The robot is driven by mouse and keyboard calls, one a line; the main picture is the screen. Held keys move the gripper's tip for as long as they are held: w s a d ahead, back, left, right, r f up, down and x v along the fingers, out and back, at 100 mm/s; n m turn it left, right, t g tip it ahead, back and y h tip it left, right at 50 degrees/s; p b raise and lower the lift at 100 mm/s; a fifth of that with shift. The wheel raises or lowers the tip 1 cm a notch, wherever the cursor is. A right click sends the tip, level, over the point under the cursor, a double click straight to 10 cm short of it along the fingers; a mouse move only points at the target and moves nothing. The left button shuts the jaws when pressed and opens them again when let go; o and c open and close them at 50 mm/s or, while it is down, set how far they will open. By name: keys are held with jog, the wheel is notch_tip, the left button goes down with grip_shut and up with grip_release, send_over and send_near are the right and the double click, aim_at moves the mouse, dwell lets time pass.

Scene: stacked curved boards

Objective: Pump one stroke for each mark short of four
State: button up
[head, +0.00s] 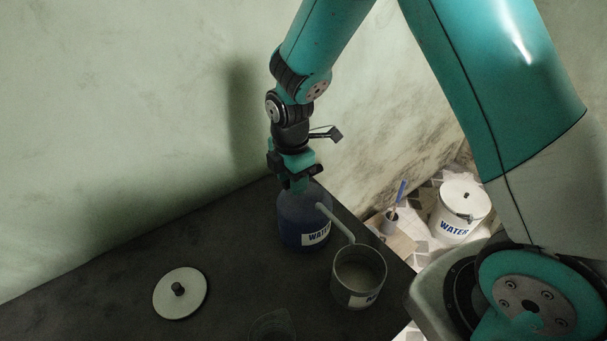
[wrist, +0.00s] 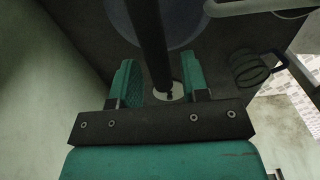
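A blue bottle (head: 302,218) labelled WATER stands on the dark table, with a pale spout (head: 334,221) angled right toward an open pot (head: 360,282). The pot carries a partly visible label; I cannot make out marks or a level. My gripper (head: 297,184) points down at the bottle's top and hides the pump head. In the wrist view, my gripper's green fingers (wrist: 162,86) are apart, with a dark rod (wrist: 148,38) between them and gaps on both sides. The bottle (wrist: 120,22) shows behind the rod.
A round pale lid (head: 168,297) with a dark knob lies on the table at left. A clear cup (head: 272,326) stands at the front edge. On the floor at right are a white WATER bucket (head: 461,212) and a small holder (head: 390,221) with a blue stick. A wall stands close behind.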

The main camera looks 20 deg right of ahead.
grip_shut()
jog(key=shift+r+p, duration=1.75)
jog(key=shift+r, duration=0.45)
jog(key=shift+f+b, duration=1.65)
jog(key=shift+f, duration=0.6)
jog(key=shift+o, duration=1)
grip_release()
jog(key=shift+r, duration=0.15)
